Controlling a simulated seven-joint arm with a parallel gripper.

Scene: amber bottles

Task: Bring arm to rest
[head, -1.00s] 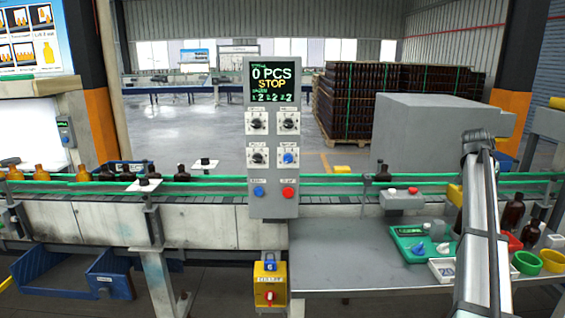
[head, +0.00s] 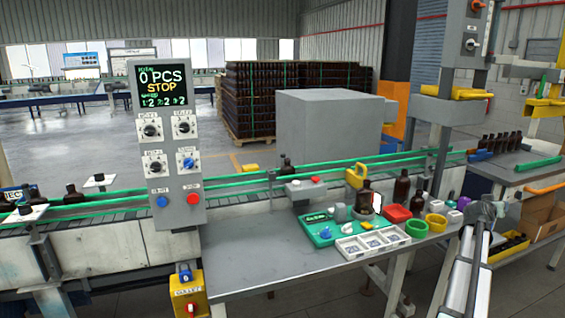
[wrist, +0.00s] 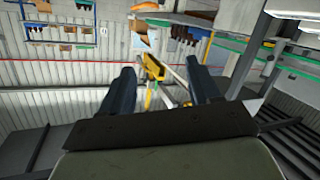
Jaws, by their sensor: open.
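My gripper (wrist: 163,85) shows in the wrist view with its two dark fingers wide apart and nothing between them. The wrist view looks across the hall, with walls and shelving tilted in the picture. In the head view my pale arm link rises at the lower right, in front of the table's right end. My fingers cannot be made out there. The arm looks clear of the bottles, but its exact distance from the table cannot be told.
The grey table (head: 255,262) has a bare left part. A control panel (head: 165,145) reads STOP beside the conveyor.

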